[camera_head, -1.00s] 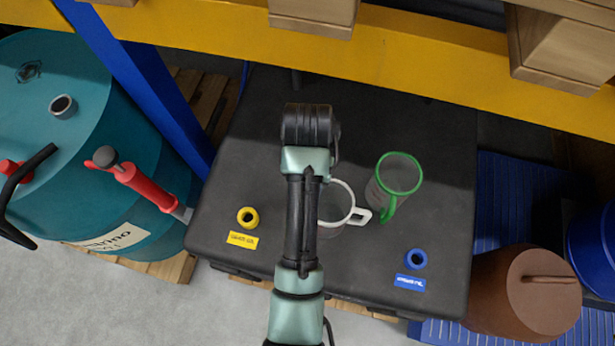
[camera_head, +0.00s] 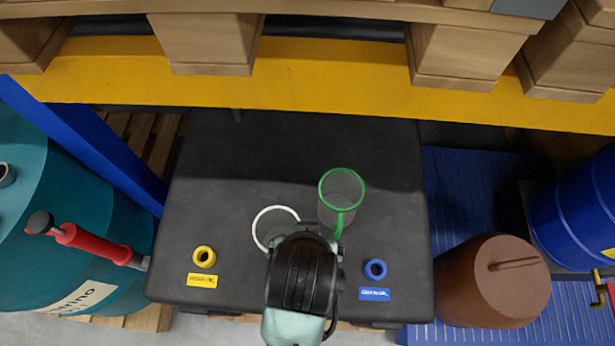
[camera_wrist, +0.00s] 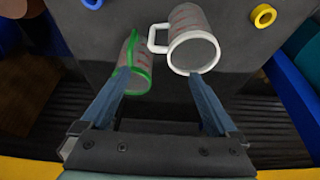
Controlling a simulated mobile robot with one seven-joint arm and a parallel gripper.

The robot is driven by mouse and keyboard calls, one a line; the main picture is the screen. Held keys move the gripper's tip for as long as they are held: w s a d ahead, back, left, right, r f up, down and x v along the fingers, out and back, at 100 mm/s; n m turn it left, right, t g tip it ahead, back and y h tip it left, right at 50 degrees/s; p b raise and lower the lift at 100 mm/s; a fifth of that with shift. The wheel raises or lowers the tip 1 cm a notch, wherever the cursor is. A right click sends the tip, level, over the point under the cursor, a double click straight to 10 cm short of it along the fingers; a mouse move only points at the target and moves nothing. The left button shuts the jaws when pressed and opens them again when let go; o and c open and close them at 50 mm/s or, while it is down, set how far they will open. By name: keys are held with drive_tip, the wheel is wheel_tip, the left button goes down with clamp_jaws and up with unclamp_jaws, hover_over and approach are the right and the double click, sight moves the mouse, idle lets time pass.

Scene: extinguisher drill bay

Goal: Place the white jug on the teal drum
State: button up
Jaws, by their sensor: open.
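The white jug (camera_head: 276,228), a clear jug with a white rim and handle, stands on a black case to the left of the green-rimmed jug. In the wrist view, the white jug (camera_wrist: 192,48) is just beyond my fingertips. My gripper (camera_wrist: 160,76) is open and empty. Its right finger overlaps the white rim and its left finger overlaps the green jug (camera_wrist: 132,68); I cannot tell whether they touch. In the head view my wrist covers the fingers and part of the white jug. The teal drum (camera_head: 25,260) stands at the left, partly cut off.
The green-rimmed jug (camera_head: 342,200) stands close to the white one. Yellow (camera_head: 204,257) and blue (camera_head: 375,269) rings lie on the black case (camera_head: 215,150). A red-bodied tool (camera_head: 90,244) is at the drum. A blue post (camera_head: 85,145) and yellow beam (camera_head: 330,80) border the case.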

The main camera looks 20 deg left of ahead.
drive_tip(key=shift+p+x, duration=1.1)
drive_tip(key=shift+x, duration=5.2)
drive_tip(key=shift+w, duration=0.15)
clamp_jaws()
drive_tip(key=shift+r, duration=0.1)
